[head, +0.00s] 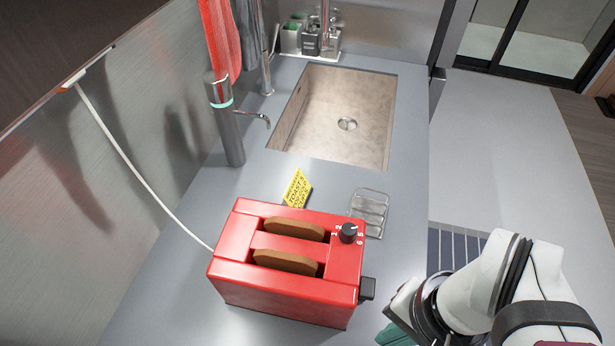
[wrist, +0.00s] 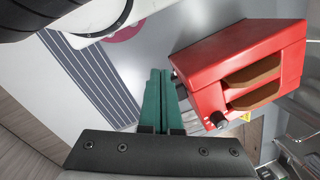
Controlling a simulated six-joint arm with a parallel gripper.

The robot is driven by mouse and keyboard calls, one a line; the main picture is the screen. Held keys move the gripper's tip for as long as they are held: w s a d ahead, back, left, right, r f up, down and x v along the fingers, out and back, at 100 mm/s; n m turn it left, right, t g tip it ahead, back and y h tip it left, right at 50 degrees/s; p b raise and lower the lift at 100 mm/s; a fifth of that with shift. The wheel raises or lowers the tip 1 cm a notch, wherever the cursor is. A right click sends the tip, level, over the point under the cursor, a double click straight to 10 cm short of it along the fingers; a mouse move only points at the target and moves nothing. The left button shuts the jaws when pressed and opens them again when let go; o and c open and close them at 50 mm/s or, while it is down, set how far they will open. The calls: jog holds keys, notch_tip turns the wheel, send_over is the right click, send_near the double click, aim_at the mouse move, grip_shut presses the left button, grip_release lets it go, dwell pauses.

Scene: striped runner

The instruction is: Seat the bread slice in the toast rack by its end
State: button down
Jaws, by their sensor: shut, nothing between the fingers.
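Two brown bread slices (head: 295,228) (head: 286,262) stand in the two slots of a red toaster (head: 282,302), their upper edges showing. The wrist view also shows both slices (wrist: 252,73) (wrist: 255,94) in the toaster (wrist: 220,52). A small wire toast rack (head: 369,208) is on the counter behind the toaster, to its right, and looks empty. My gripper (head: 394,336) is low in the head view, right of the toaster's front end. Its green fingers (wrist: 160,76) are together with nothing between them, apart from the toaster in the wrist view.
A yellow sign (head: 297,188) stands behind the toaster. A sink (head: 335,115) is set in the counter further back, with a grey tap (head: 226,130) to its left. A white cord (head: 130,155) runs to the toaster. A striped runner (head: 455,250) lies at the right.

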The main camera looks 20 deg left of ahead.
jog(key=c, duration=0.8)
grip_release()
jog(key=shift+o, duration=0.2)
jog(key=shift+r, duration=0.1)
notch_tip(320, 180, up, 8)
jog(key=f+m+h, duration=0.1)
jog(key=m+h, duration=0.1)
jog(key=m, duration=0.9)
send_over(284, 255)
jog(key=shift+m, duration=0.4)
notch_tip(284, 255, down, 11)
jog(key=shift+f, duration=0.1)
